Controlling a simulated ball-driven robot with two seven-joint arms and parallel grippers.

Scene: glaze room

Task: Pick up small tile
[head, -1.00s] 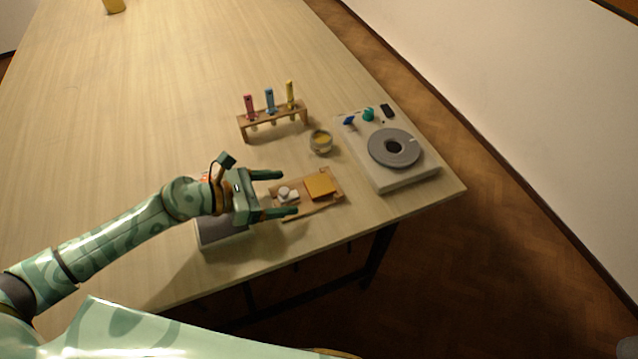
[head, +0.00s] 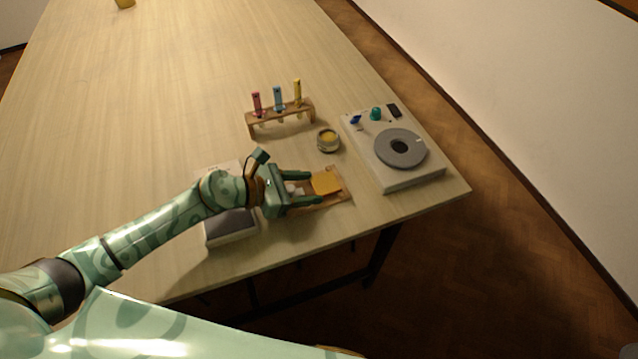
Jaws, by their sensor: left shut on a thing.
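The small tile (head: 327,183) is a flat orange-yellow square at the right part of a small wooden tray (head: 339,199). My left gripper (head: 314,188) reaches in from the left, low over the tray, and is shut on the tile, its fingertips at the tile's left edge. A small white object (head: 296,188) shows between the fingers, nearer the palm, and is partly hidden. Much of the tray's left part is hidden by the gripper. My right gripper is not in view.
A wooden rack (head: 281,117) with red, blue and yellow tubes stands behind. A small jar (head: 328,141) is between it and a white device (head: 412,181) with a grey disc (head: 401,149). A grey-topped box (head: 231,226) lies under my arm.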

